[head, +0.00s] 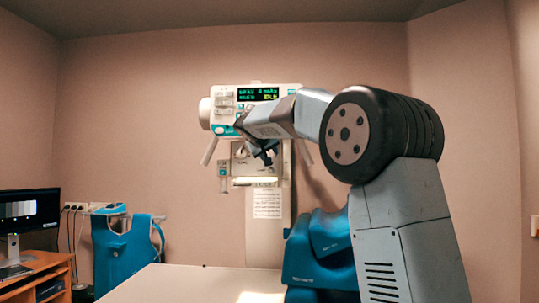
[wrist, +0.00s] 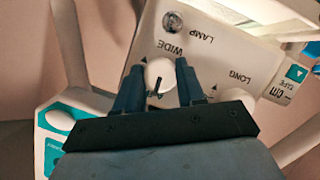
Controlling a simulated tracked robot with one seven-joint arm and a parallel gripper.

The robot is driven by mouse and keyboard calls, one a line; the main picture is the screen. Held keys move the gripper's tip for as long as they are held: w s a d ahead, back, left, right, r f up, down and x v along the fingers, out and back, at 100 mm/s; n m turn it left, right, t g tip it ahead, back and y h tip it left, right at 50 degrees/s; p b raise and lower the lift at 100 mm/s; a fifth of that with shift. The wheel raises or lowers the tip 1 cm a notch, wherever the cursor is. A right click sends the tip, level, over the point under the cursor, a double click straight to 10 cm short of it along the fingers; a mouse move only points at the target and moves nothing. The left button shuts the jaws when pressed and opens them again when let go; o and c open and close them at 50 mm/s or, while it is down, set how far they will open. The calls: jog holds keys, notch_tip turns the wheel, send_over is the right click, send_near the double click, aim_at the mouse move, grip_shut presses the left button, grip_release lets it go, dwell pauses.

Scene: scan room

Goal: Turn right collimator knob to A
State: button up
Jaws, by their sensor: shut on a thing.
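The collimator panel (wrist: 215,62) fills much of the wrist view, with its lettering turned and the words LAMP, WIDE and LONG on it. A round white knob (wrist: 159,72) with a dark pointer line sits beside WIDE. The pointer line is toward the lower side of the knob in this view. My gripper (wrist: 161,66) is shut on this knob, one finger on each side. A second knob (wrist: 238,96) near LONG is mostly hidden behind the gripper. In the head view my gripper (head: 266,157) is at the collimator, under the tube head; the knobs are too small to read.
The control panel with a green-lit display (head: 258,94) is above my gripper. A white table (head: 190,284) lies in front, with blue padded items (head: 320,250) at its right. A blue apron (head: 125,250) and a desk with a monitor (head: 30,212) stand at left.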

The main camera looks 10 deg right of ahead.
jog(key=shift+a+n+h, duration=0.15)
jog(key=shift+n+h, duration=0.45)
jog(key=shift+n, duration=0.3)
jog(key=shift+f, duration=0.1)
jog(key=o, duration=1)
jog(key=shift+o, duration=0.2)
jog(key=v, duration=1.3)
jog(key=shift+s+a, duration=0.25)
jog(key=shift+a, duration=0.1)
